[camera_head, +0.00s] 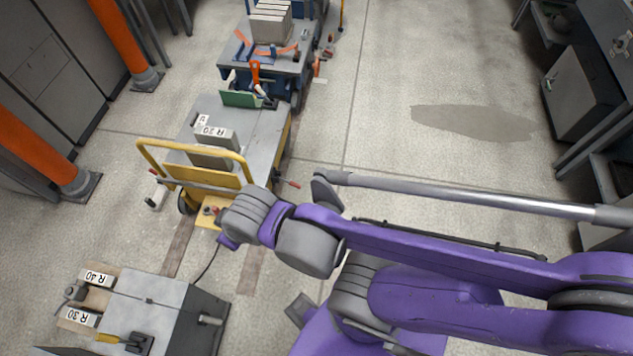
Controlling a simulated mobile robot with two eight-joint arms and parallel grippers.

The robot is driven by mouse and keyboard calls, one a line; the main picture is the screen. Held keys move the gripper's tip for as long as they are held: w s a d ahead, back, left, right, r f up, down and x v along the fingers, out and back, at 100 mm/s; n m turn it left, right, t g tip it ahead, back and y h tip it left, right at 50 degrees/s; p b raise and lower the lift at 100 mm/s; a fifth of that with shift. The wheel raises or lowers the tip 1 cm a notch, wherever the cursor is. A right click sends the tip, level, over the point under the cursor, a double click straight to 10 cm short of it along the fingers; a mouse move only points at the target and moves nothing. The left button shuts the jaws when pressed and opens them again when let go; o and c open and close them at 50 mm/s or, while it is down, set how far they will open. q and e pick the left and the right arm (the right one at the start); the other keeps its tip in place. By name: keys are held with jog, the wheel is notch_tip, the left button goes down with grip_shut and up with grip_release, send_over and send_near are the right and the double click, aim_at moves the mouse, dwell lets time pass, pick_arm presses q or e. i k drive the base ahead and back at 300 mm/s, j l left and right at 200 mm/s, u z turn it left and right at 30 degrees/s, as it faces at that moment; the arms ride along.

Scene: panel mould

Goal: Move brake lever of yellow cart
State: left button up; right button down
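The yellow cart (195,176) stands left of centre, with a yellow tube push handle and a grey flat deck (262,128). A short red-tipped lever (291,184) sticks out at its right side near the handle end. Another red-tipped lever (157,173) shows at its left side. I cannot tell which one is the brake lever. My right arm reaches in from the right across the lower picture. Its purple end, the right gripper (229,241), is beside the cart's near end, low by a small yellow plate (208,212). Its fingers are mostly hidden by the wrist. My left gripper is not in view.
Grey blocks marked R 20 (214,134) sit on the cart deck. A blue cart (268,62) with tools stands behind it. A grey bench (150,300) with marked blocks is at lower left. Orange posts (45,150) stand at left. The right-hand floor is open.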

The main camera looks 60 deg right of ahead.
aim_at(291, 183)
jog(key=z, duration=1.95)
jog(key=u, duration=0.7)
jog(key=i+l+u, duration=0.1)
jog(key=l+u, duration=0.15)
jog(key=u, duration=0.15)
jog(key=l+u, duration=0.6)
jog(key=u, duration=0.15)
jog(key=l+u, duration=0.25)
jog(key=l, duration=0.3)
jog(key=k+l+u, duration=0.2)
jog(key=l, duration=0.35)
jog(key=k+l, duration=0.1)
jog(key=l, duration=0.35)
jog(key=k+l, duration=0.1)
jog(key=l, duration=0.35)
jog(key=k+l, duration=0.1)
jog(key=l, duration=0.35)
jog(key=i+u, duration=0.05)
